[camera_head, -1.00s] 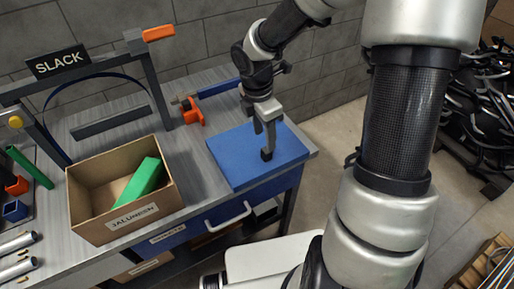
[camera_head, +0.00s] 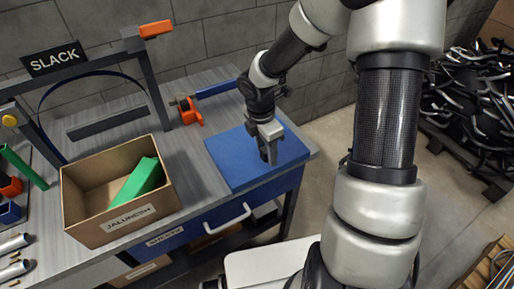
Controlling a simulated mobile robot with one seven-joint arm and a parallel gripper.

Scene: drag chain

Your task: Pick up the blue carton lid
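A flat blue square panel (camera_head: 228,165) lies on the right end of the workbench. It is the only large flat blue piece in view, but I cannot tell if it is a carton lid or a mat. My gripper (camera_head: 270,158) points down over the middle right of this panel, with its tips at or close to the surface. I cannot tell whether the tips touch it. The fingers overlap in this view, so their opening and anything between them are hidden.
An open cardboard box (camera_head: 88,228) with a green block (camera_head: 138,182) stands left of the panel. Behind are an orange clamp (camera_head: 191,113) and a dark frame with a "SLACK" sign (camera_head: 54,60). A blue drawer with a white handle (camera_head: 228,219) is below the bench top.

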